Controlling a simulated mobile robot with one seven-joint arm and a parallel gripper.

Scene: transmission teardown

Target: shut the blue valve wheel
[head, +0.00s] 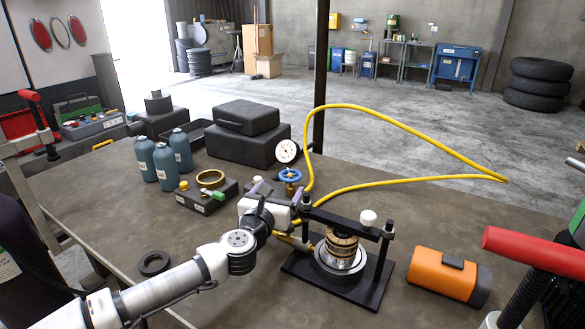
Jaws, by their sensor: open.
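The blue valve wheel (290,174) sits on a brass valve body, just below a round white dial gauge (288,151). A yellow hose (312,160) runs close by on its right. My gripper (277,193) is just in front of the valve, slightly lower and to the left in the picture. Its fingers are open and point toward the valve. The wheel is clear of any finger as far as I can see; the lower part of the valve is partly hidden behind my gripper. I cannot tell how far the wheel is turned.
A black press frame (340,280) holding a brass-ringed stack stands right of my gripper. A dark block with a brass ring (210,179) is on the left. Several blue-grey bottles (164,165) and black cases (243,143) stand behind. An orange tool (447,275) lies at right.

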